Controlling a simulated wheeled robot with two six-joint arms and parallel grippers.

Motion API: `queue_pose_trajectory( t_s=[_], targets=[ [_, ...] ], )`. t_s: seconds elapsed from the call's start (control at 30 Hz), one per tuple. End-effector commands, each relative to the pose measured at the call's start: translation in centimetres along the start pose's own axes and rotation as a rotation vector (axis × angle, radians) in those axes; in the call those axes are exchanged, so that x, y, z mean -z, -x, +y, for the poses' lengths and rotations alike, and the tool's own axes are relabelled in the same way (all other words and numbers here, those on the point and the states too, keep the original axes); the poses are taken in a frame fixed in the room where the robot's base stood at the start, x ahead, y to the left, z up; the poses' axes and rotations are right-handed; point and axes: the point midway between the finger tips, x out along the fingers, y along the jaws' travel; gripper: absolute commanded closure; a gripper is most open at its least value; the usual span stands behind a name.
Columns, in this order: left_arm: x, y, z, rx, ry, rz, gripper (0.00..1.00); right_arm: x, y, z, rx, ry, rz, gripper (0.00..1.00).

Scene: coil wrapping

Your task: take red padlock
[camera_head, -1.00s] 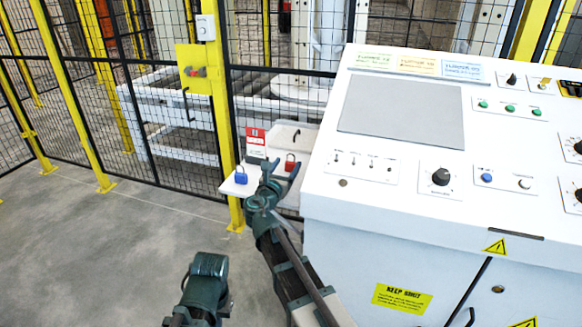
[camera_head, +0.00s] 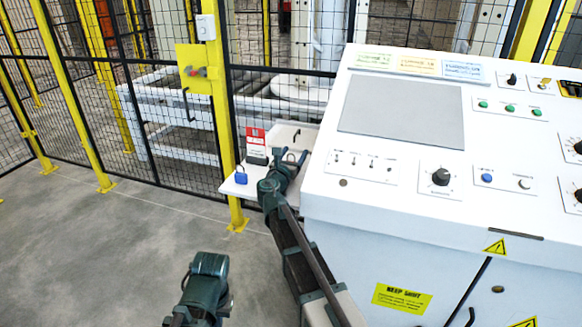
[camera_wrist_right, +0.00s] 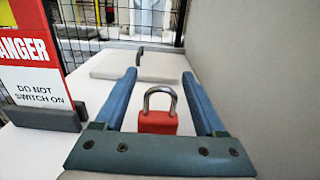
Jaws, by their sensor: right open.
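The red padlock (camera_wrist_right: 158,121) stands on the white shelf with its metal shackle up, as the right wrist view shows. It lies between the two blue fingers of my right gripper (camera_wrist_right: 158,73), with a gap on each side. The gripper is open and holds nothing. In the head view my right gripper (camera_head: 292,157) reaches over the shelf (camera_head: 238,188) beside the white console, and it largely hides the red padlock. My left gripper's fingers do not show.
A blue padlock (camera_head: 241,176) stands left on the shelf. A red-and-white danger sign (camera_head: 256,142) stands behind it, left of my right gripper. The white console (camera_head: 400,190) rises close on the right. A yellow fence post (camera_head: 226,120) and mesh stand left and behind.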

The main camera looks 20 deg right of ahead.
Motion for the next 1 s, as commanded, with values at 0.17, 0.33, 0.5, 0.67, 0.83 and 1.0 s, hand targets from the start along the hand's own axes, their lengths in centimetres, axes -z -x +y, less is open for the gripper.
queue_pose_trajectory(
  t_s=[0.17, 0.33, 0.5, 0.67, 0.83, 1.0],
  targets=[
    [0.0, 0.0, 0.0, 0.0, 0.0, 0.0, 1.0, 0.0, 0.09, -0.02, 0.0, 0.0, 0.0, 0.41],
    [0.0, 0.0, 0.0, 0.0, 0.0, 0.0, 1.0, 0.0, 0.1, -0.02, 0.0, 0.0, 0.0, 0.71],
    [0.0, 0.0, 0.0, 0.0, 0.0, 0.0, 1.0, 0.0, 0.1, -0.02, 0.0, 0.0, 0.0, 1.0],
    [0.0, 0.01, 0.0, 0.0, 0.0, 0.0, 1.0, -0.01, 0.11, -0.02, 0.0, 0.0, 0.0, 1.0],
    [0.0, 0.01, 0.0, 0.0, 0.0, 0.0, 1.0, -0.01, 0.11, -0.02, 0.0, 0.0, 0.0, 1.0],
    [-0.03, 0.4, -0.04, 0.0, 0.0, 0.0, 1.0, -0.41, 0.1, -0.02, 0.0, 0.0, 0.0, 1.0]
  ],
)
